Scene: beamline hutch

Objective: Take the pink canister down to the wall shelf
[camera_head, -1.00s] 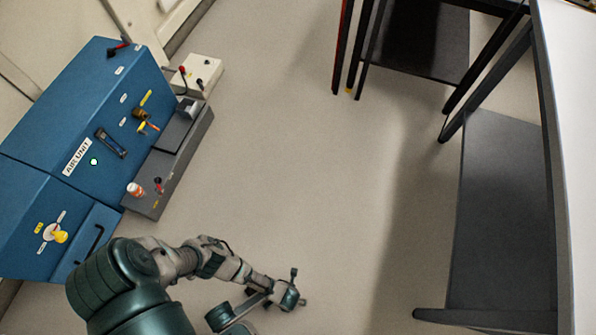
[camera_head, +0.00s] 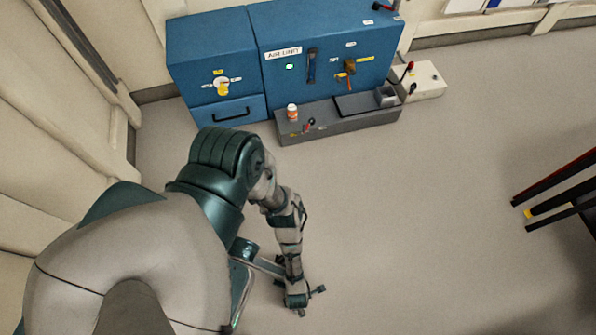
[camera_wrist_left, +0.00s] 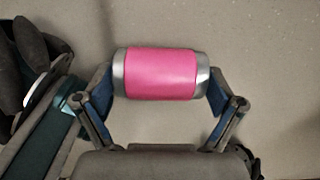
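The pink canister (camera_wrist_left: 161,73) has silver end caps and lies crosswise between the fingers of my left gripper (camera_wrist_left: 160,92) in the left wrist view. Both blue-padded fingers press against its ends, and floor shows behind it. In the head view my left gripper (camera_head: 298,298) hangs low over the floor at the lower middle; the canister cannot be made out there. My right gripper is not in view. I cannot make out a wall shelf in these frames.
A blue air unit (camera_head: 290,75) stands at the wall. A low grey ledge (camera_head: 345,122) in front of it bears a small orange-and-white bottle (camera_head: 292,112). A pale box (camera_head: 425,80) is beside it. A dark-legged frame (camera_head: 560,190) is at right. The middle floor is clear.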

